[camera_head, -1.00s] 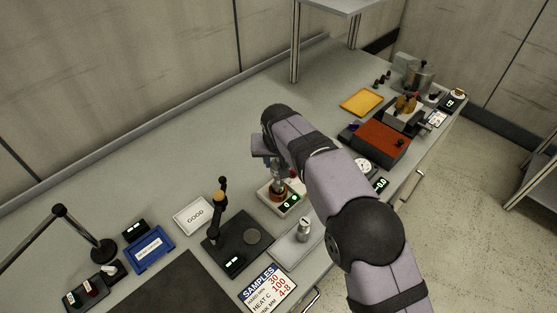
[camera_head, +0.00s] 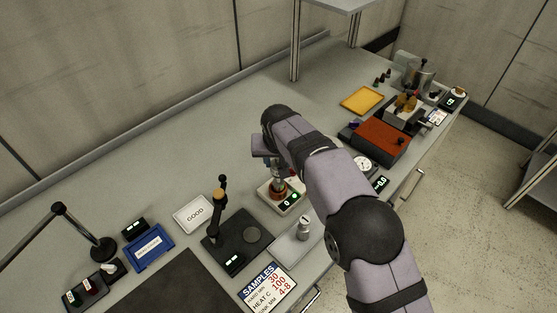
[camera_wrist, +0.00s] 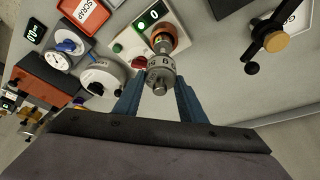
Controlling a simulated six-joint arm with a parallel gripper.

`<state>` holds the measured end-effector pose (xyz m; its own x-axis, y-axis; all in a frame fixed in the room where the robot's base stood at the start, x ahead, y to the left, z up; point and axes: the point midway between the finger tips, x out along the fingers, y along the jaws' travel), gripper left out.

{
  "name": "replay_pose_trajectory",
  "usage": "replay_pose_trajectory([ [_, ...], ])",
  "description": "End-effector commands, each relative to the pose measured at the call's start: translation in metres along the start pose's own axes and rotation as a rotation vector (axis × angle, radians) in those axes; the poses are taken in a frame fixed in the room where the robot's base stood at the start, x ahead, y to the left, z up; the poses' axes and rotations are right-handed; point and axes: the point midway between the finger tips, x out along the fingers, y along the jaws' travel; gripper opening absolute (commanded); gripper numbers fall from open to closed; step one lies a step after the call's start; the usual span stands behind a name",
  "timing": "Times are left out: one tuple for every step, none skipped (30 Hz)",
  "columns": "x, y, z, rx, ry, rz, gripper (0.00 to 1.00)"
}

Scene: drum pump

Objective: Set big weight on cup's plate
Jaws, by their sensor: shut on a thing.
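The big weight (camera_wrist: 160,67), a metal piece marked B with a small knob, is between the blue fingers of my gripper (camera_wrist: 162,84) in the wrist view. My gripper is shut on it. The orange-red cup (camera_wrist: 172,36) is just beyond the weight, on a pale unit with a green-lit 0 display. The weight overlaps the cup's middle in this view, so I cannot tell whether it touches the plate. In the head view my gripper (camera_head: 277,170) is right above the cup (camera_head: 280,194), with the weight hard to make out there.
A smaller metal weight (camera_head: 304,229) stands on a pale tray in front. A black stand (camera_head: 218,215) is left of the cup's unit. A dial gauge (camera_head: 364,163) and a red-brown box (camera_head: 381,142) are to the right.

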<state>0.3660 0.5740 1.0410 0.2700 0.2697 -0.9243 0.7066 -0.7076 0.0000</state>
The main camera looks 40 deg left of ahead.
Motion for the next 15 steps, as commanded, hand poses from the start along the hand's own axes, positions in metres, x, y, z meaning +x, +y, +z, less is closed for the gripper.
replay_pose_trajectory([
  [-0.0015,-0.0003,-0.0017,0.000,0.004,-0.001,0.00],
  [-0.0014,-0.0003,-0.0017,0.000,0.004,-0.001,0.00],
  [-0.0013,-0.0003,-0.0016,0.000,0.004,-0.001,0.00],
  [-0.0011,-0.0003,-0.0016,0.000,0.004,-0.001,0.00],
  [-0.0009,-0.0003,-0.0015,0.000,0.004,-0.001,0.00],
  [-0.0005,-0.0003,-0.0013,0.000,0.004,-0.001,0.00],
  [-0.0002,-0.0003,-0.0012,0.000,0.004,-0.001,0.00],
  [0.0001,-0.0003,-0.0011,0.000,0.004,-0.001,0.00],
  [0.0006,-0.0003,-0.0009,0.000,0.004,-0.001,0.00],
  [0.0009,-0.0003,-0.0007,0.000,0.004,-0.001,0.00],
  [0.0013,-0.0003,-0.0006,0.000,0.004,-0.001,0.00],
  [0.0018,-0.0003,-0.0004,0.000,0.004,-0.001,0.00],
  [0.0022,-0.0003,-0.0002,0.000,0.004,-0.001,0.00],
  [0.0025,-0.0003,-0.0001,0.000,0.004,-0.001,0.00],
  [0.0030,-0.0003,0.0001,0.000,0.004,-0.001,0.00],
])
